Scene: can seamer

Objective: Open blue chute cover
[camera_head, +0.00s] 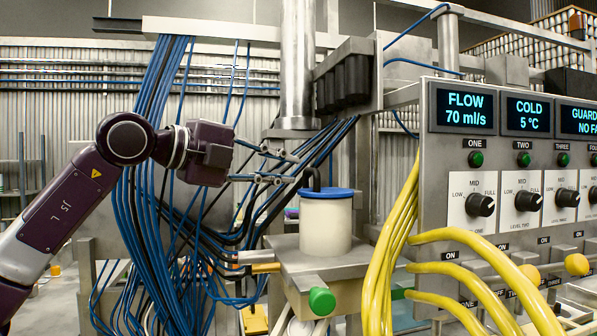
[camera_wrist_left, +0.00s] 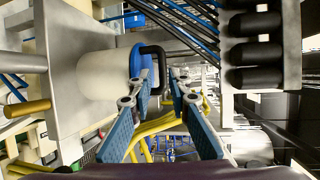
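The blue chute cover (camera_head: 327,193) lies flat on top of a white cylindrical chute (camera_head: 326,228), with a black bent handle (camera_head: 313,177) standing up from it. The cover (camera_wrist_left: 137,60), handle (camera_wrist_left: 154,50) and white chute (camera_wrist_left: 104,75) also show in the left wrist view. My left gripper (camera_head: 294,169) comes in from the left, level with the handle. Its two fingers are apart. In the left wrist view the handle's end lies by the gap between the fingertips (camera_wrist_left: 161,82); I cannot tell whether they touch it. My right gripper is not in view.
A control panel (camera_head: 510,155) with dials stands on the right, with yellow hoses (camera_head: 395,250) in front. Blue cables (camera_head: 160,190) hang behind my left arm. A metal column (camera_head: 297,60) and black cylinders (camera_head: 345,85) are above the chute. A green knob (camera_head: 321,301) sits below it.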

